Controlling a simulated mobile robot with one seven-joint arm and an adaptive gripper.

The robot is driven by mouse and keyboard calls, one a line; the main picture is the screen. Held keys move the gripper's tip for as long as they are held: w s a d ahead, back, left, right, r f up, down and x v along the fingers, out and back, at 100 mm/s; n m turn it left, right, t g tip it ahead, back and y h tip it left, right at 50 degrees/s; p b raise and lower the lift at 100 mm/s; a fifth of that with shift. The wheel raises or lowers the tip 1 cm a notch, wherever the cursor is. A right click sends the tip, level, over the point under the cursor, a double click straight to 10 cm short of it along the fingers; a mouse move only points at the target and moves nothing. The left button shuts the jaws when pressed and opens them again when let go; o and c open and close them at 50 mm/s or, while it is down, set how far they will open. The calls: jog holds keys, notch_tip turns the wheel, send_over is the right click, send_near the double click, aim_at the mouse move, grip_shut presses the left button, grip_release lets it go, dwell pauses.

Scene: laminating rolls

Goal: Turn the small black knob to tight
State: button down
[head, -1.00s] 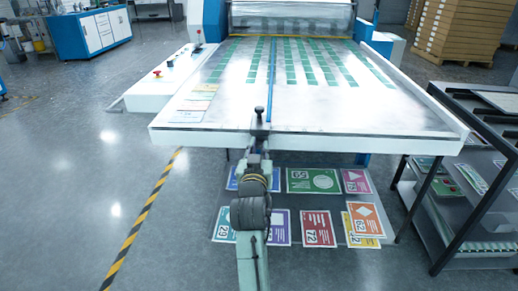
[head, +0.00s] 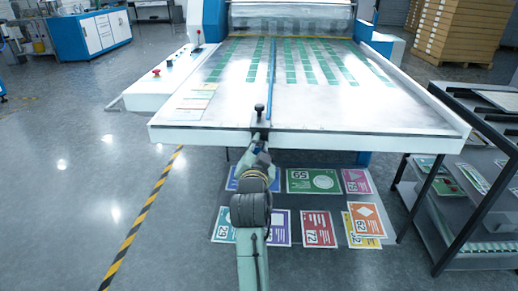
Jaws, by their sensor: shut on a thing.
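The small black knob (head: 259,108) stands at the front edge of the laminator's table, at the near end of the blue rail (head: 272,75). It shows as a dark rounded top on a short stem. My gripper (head: 260,135) is at the table edge just below the knob's top, reached by my arm from below. It is shut on the knob, though the fingers are small and partly merge with the dark stem. Any tight or loose marking on the knob is too small to read.
The white table (head: 400,115) carries rows of green cards (head: 292,62). A control panel (head: 165,75) with a red button is at its left. Colourful printed sheets (head: 314,180) lie below the front edge. A dark rack (head: 460,150) stands at the right. Floor at left is clear.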

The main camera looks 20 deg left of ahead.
jog(key=m+b, duration=0.1)
jog(key=m, duration=0.3)
jog(key=m+b, duration=0.1)
jog(key=m, duration=0.3)
jog(key=shift+f, duration=0.1)
jog(key=m+b, duration=0.1)
jog(key=m, duration=0.2)
jog(key=shift+m+b, duration=0.3)
jog(key=shift+b, duration=0.05)
jog(key=shift+m+b, duration=0.7)
jog(key=shift+m, duration=1.1)
jog(key=shift+d, duration=0.1)
jog(key=c, duration=1.5)
grip_release()
jog(key=shift+y, duration=0.3)
